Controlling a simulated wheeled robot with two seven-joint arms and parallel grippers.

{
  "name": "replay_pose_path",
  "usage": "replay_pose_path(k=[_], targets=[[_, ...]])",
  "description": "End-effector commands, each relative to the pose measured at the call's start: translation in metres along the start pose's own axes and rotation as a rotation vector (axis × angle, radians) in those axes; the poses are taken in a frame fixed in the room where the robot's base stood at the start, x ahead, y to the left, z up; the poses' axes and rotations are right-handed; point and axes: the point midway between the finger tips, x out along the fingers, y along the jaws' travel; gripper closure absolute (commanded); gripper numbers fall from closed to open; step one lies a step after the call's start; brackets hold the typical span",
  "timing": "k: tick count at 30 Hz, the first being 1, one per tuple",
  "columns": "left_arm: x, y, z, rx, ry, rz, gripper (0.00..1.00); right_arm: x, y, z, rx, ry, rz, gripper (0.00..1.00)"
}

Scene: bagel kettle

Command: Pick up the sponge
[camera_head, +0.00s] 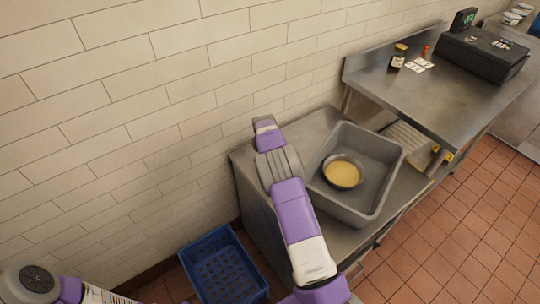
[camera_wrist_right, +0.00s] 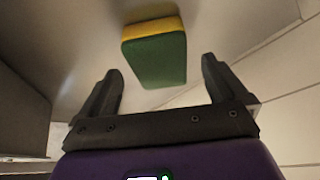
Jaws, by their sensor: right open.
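The sponge (camera_wrist_right: 155,58), green with a yellow layer, lies on a smooth grey surface in the right wrist view. My right gripper (camera_wrist_right: 161,69) is open, with the sponge ahead of and between its two fingertips, apart from both. In the head view my right arm reaches over the steel table (camera_head: 318,124) towards its back left corner by the wall. The right fingers and the sponge cannot be made out there, as the arm covers that spot. Part of my left arm shows at the bottom left, but its gripper is out of view.
A grey bin (camera_head: 378,148) holding a round pan (camera_head: 343,172) with yellow contents stands right beside my right arm. A blue crate (camera_head: 222,268) is on the floor. A tiled wall (camera_head: 150,110) rises close behind. A higher steel counter (camera_head: 445,95) with a dark scale (camera_head: 484,52) is at right.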

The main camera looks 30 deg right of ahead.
Motion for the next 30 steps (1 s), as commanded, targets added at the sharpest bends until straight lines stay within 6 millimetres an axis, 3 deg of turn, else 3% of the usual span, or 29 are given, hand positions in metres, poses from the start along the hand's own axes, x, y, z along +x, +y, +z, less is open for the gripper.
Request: replay_pose_path(k=[1,5,14,24,30], targets=[[0.006,-0.002,0.000,0.000,0.000,0.000,0.56,0.012,0.001,0.001,-0.001,-0.001,0.001,0.01],[0.008,-0.003,0.000,0.000,0.000,0.000,0.56,0.025,0.001,0.001,-0.001,-0.002,0.001,0.01],[0.008,-0.003,0.000,0.000,0.000,0.000,0.56,0.027,0.001,0.000,0.000,-0.001,0.000,0.03],[0.008,-0.003,0.000,0.000,0.000,0.000,0.56,0.027,0.001,0.000,0.000,-0.001,0.000,0.55],[0.008,-0.003,0.000,0.000,0.000,0.000,0.56,0.027,0.001,0.000,0.000,-0.001,0.000,0.61]])
